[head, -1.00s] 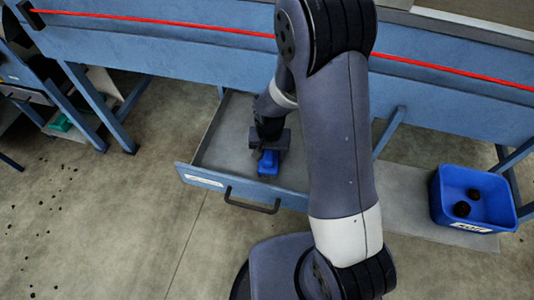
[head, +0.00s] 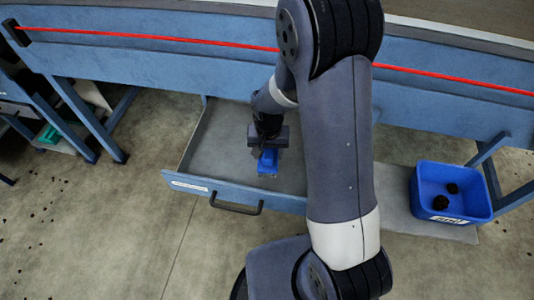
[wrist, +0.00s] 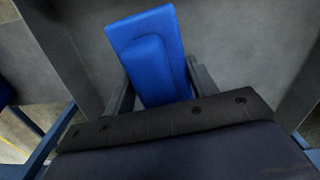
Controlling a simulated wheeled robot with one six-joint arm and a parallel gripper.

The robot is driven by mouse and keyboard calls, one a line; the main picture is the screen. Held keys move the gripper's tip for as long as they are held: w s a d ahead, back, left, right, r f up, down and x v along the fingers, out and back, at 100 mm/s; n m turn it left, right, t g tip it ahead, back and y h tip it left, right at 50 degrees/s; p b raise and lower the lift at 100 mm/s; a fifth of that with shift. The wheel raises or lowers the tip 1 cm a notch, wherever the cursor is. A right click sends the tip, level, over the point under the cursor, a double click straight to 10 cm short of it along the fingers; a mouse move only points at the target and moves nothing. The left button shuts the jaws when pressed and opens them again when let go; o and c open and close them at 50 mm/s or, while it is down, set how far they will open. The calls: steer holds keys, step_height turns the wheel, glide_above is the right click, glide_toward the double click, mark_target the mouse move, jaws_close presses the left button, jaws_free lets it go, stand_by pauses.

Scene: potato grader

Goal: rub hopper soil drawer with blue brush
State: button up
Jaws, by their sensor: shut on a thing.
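The soil drawer (head: 200,160) is pulled out below the blue hopper frame, with a grey floor, a white label and a dark handle on its front. My gripper (head: 268,150) is inside the drawer's outline, pointing down, and is shut on the blue brush (head: 267,162). In the wrist view the blue brush (wrist: 152,60) sits between the two fingers, above the grey drawer floor (wrist: 235,45). The bristles are mostly hidden under the block. I cannot tell whether they touch the floor. My arm hides the drawer's right part.
A blue bin (head: 452,208) with dark clods stands on a grey mat at the right. The red cord (head: 150,36) runs along the blue hopper frame (head: 150,65). Dark soil bits lie on the floor at the left. A blue leg (head: 105,125) stands left of the drawer.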

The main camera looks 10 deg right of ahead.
steer(key=shift+r+p, duration=1.05)
steer(key=shift+r, duration=0.7)
